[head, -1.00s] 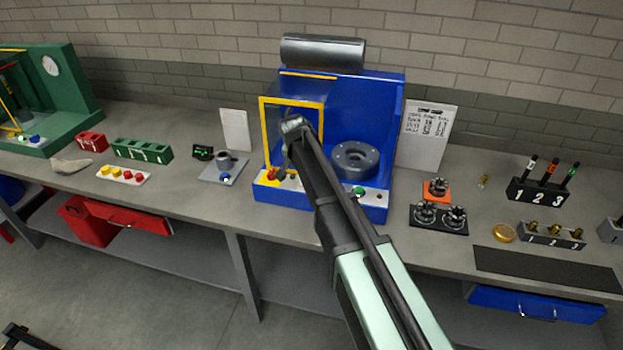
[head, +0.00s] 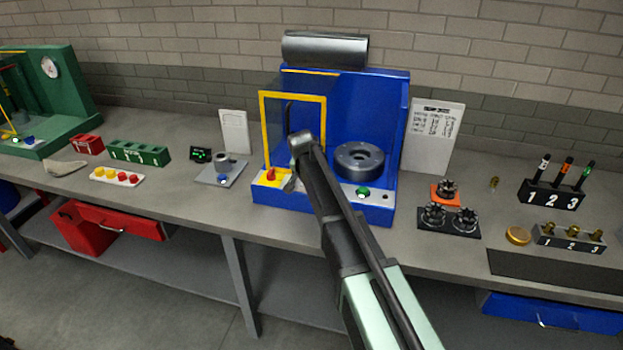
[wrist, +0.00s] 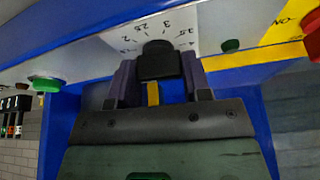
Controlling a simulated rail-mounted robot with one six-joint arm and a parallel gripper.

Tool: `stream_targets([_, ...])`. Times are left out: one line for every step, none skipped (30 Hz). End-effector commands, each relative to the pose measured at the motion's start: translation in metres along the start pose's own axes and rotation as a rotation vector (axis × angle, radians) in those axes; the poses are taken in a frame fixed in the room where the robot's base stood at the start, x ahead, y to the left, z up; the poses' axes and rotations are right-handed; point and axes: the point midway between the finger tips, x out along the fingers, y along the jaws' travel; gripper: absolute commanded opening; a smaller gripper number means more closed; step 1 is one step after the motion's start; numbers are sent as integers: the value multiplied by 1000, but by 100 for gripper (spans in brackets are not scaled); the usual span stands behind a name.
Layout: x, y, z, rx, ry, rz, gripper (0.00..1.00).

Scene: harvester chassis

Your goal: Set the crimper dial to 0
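The crimper is the blue machine (head: 385,110) with a yellow-framed guard. Its dial, a black knob (wrist: 158,62), sits on a white scale with figures around 2 to 3.5 in the wrist view. The knob's pointer and exact setting cannot be read. My gripper (wrist: 158,72) has one finger on each side of the knob, very close to it. I cannot tell whether the fingers press on it. In the head view my arm mostly hides the dial and my gripper (head: 292,183) at the machine's front ledge.
A red knob on a yellow plate (head: 270,177) is left of my gripper; a green button (head: 362,192) is to its right. The guard's yellow frame (head: 262,130) rises behind.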

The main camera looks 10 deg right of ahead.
Motion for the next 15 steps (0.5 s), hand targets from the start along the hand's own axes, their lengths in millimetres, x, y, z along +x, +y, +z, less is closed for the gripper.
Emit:
stream_targets([0, 0, 0, 0, 0, 0, 21])
stream_targets([0, 0, 0, 0, 0, 0, 21])
stream_targets([0, 0, 0, -1, 0, 0, 21])
stream_targets([0, 0, 0, -2, 0, -1, 21])
stream_targets([0, 0, 0, -3, 0, -1, 21])
stream_targets([0, 0, 0, -7, 0, -3, 21])
stream_targets([0, 0, 0, -10, 0, -4, 21])
stream_targets([0, 0, 0, -14, 0, -6, 21])
stream_targets([0, 0, 0, -21, 0, -10, 21])
stream_targets([0, 0, 0, -28, 0, -13, 21])
stream_targets([0, 0, 0, -38, 0, -17, 21])
stream_targets([0, 1, 0, -51, 1, -22, 21])
stream_targets([0, 1, 0, -63, 1, -27, 21])
stream_targets([0, 1, 0, -76, 1, -32, 21])
stream_targets([0, 1, 0, -97, 0, -41, 21])
